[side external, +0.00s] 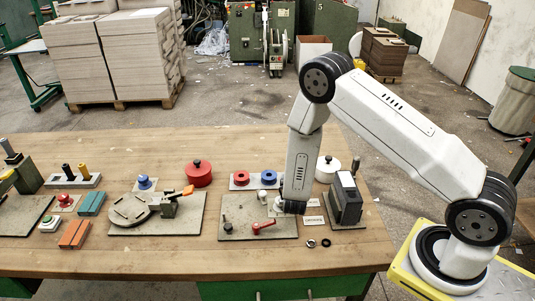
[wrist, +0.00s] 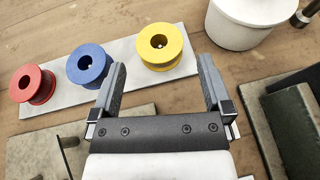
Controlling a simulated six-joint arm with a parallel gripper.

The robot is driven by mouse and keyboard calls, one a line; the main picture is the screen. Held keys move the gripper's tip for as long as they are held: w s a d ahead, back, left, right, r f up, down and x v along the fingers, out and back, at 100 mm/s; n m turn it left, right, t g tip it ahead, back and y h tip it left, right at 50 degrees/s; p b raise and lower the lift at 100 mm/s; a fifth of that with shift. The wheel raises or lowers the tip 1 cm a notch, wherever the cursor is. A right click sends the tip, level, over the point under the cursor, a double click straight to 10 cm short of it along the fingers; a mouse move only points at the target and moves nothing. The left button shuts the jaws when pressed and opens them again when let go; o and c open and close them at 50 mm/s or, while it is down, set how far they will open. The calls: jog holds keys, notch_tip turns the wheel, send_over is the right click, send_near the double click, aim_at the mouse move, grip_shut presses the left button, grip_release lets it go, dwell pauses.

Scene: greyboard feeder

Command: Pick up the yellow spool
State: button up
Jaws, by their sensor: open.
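The yellow spool (wrist: 176,52) stands upright at the right part of a pale grey strip (wrist: 112,88) in the wrist view, its round hole facing up. A blue spool (wrist: 92,76) and a red spool (wrist: 40,92) stand to its left on the same strip. My gripper (wrist: 162,70) is open and empty, its two fingers apart, with the yellow spool ahead between their lines. In the side view, my gripper (side external: 290,206) is low over the table, and my arm hides the yellow spool. The blue spool (side external: 269,178) and red spool (side external: 241,178) show left of my arm.
A white lidded pot (wrist: 238,22) stands close right of the yellow spool. A dark block fixture (side external: 346,203) is right of my gripper. A grey board (side external: 230,212) with a red lever (side external: 263,224) lies left of it. A red pot (side external: 198,176) stands farther left.

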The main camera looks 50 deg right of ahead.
jog(key=shift+w+d+f, duration=0.25)
jog(key=shift+w+d, duration=0.1)
jog(key=shift+d, duration=0.15)
jog(key=shift+d, duration=0.1)
jog(key=shift+x, duration=2.5)
jog(key=c, duration=1.1)
